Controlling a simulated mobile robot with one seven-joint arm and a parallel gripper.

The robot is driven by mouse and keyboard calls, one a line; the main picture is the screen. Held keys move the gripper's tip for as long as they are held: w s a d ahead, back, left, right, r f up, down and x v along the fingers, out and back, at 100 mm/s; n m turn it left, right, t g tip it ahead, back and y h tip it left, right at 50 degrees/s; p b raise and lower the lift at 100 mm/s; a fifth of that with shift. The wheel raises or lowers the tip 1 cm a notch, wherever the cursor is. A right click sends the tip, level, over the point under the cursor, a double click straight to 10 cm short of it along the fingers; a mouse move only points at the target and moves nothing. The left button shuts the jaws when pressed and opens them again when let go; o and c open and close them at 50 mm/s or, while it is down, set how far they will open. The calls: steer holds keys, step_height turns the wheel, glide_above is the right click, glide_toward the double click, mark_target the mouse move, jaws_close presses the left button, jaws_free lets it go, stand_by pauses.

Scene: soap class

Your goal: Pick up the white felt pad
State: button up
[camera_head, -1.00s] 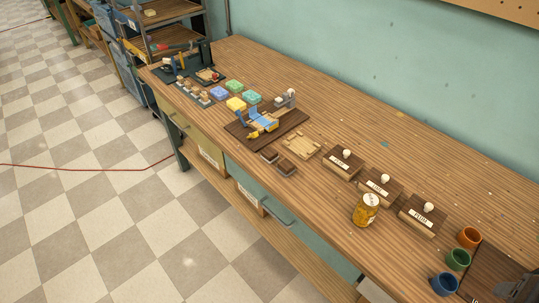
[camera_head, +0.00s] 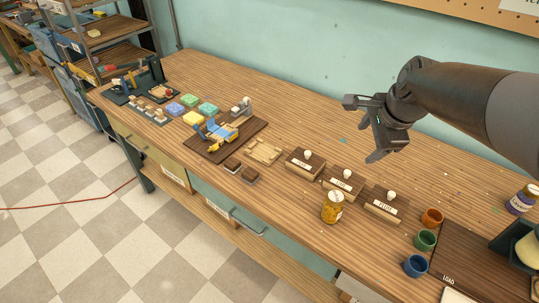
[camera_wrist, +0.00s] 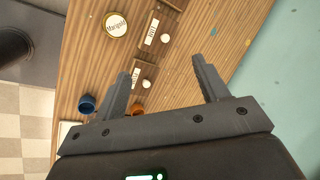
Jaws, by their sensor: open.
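A flat pale piece (camera_head: 456,296), cut off by the bottom edge of the head view, lies by the dark board marked LOAD; it may be the white felt pad, but I cannot be sure. My gripper (camera_head: 362,130) is open and empty, held above the back part of the bench. In the wrist view its two fingers (camera_wrist: 160,67) stand wide apart with only bench wood and a small white knob between or near them.
Orange, green and blue cups (camera_head: 424,240) stand left of the dark board (camera_head: 455,262). A yellow jar (camera_head: 332,207) stands before three labelled wooden blocks (camera_head: 345,182) with white knobs. A purple-labelled jar (camera_head: 522,199) is at right. The bench's back strip is mostly clear.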

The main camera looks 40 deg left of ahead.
steer(key=a+f+m+g, duration=0.15)
steer(key=a+f, duration=0.25)
steer(key=a, duration=0.5)
steer(key=a+f+m, duration=0.3)
steer(key=a, duration=0.5)
steer(key=m+g, duration=0.2)
steer(key=m, duration=0.2)
glide_toward(235, 164)
steer(key=shift+t+y, duration=0.25)
steer(key=shift+y, duration=0.15)
steer(key=f, duration=0.4)
steer(key=shift+s, duration=0.35)
steer(key=shift+a+x, duration=0.15)
steer(key=shift+x, duration=1.3)
steer(key=shift+a+x, duration=0.1)
steer(key=shift+x, duration=1.3)
steer(key=shift+w+r, duration=0.1)
steer(key=shift+w, duration=0.1)
steer(key=shift+c, duration=0.6)
steer(key=c, duration=1)
steer(key=shift+o, duration=0.2)
steer(key=shift+r, duration=0.15)
